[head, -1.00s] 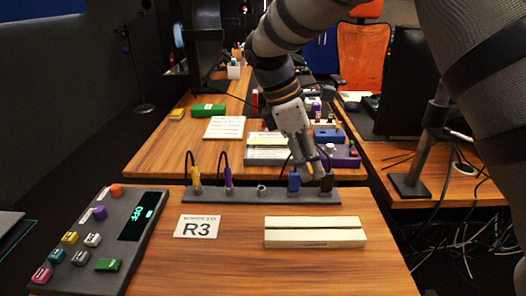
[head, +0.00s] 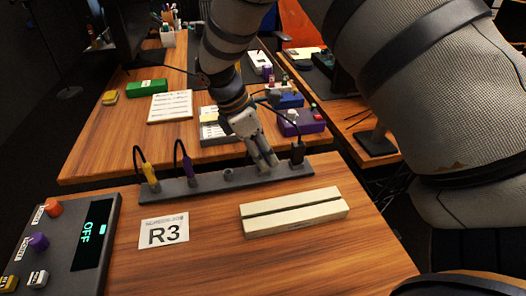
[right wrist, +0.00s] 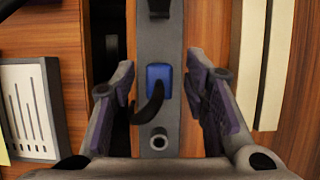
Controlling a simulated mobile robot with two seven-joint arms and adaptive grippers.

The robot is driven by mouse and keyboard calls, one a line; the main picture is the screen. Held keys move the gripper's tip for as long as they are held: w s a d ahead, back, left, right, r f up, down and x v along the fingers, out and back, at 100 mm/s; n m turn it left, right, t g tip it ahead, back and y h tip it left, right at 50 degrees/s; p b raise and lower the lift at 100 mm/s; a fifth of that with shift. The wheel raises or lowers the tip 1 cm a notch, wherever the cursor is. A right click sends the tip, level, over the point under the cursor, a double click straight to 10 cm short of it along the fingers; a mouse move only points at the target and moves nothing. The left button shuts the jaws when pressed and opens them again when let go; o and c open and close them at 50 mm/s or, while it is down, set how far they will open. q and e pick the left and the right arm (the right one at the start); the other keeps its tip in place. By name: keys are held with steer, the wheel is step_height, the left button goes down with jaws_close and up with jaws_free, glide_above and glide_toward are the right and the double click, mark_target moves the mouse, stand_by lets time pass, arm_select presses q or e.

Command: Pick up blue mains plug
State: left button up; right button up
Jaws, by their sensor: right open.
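The blue mains plug (right wrist: 159,76) sits in the dark grey socket strip (right wrist: 158,35) in the right wrist view, with its black cord curving down. In that view my right gripper (right wrist: 160,85) is open, with one finger on each side of the plug and strip. Gaps show between the fingers and the plug. In the head view my right gripper (head: 263,159) is over the strip (head: 205,184), left of the black plug (head: 298,152), and hides the blue plug. My left gripper is not in view.
A yellow plug (head: 149,173) and a purple plug (head: 189,168) stand in the strip, with an empty socket (head: 228,174) to their right. A cream slotted block (head: 293,211) and an R3 card (head: 164,231) lie in front. A control panel (head: 70,243) is at left.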

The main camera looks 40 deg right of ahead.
steer(key=shift+f, duration=0.15)
jaws_close()
